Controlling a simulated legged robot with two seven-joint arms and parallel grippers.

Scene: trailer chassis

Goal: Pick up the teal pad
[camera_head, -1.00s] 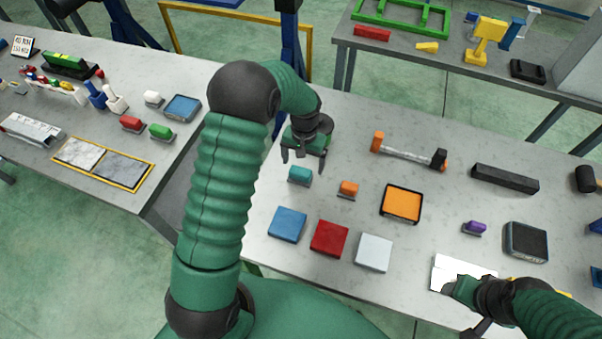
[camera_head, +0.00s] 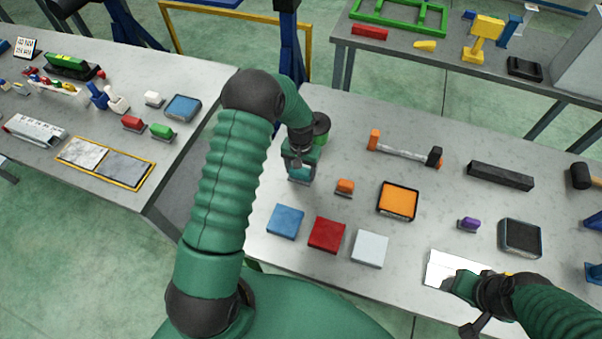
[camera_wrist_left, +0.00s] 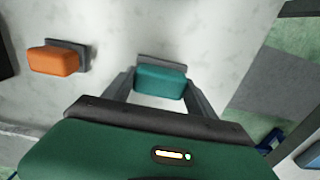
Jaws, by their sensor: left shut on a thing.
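The teal pad (camera_head: 300,172) is a small rounded block on a grey base, on the grey table toward its left end. My left gripper (camera_head: 300,165) is lowered over it and shut on it. In the left wrist view, the teal pad (camera_wrist_left: 160,81) sits between the two fingers of the left gripper (camera_wrist_left: 162,92), and its grey base shows behind it. The pad looks to be still at table level. My right gripper (camera_head: 462,285) is at the lower right, over a white plate; its fingers are not clear.
An orange pad (camera_head: 345,186) stands close to the right of the teal one; it also shows in the left wrist view (camera_wrist_left: 54,60). Blue (camera_head: 285,221), red (camera_head: 326,235) and white (camera_head: 370,248) squares lie nearer. An orange tray (camera_head: 397,201) is further right.

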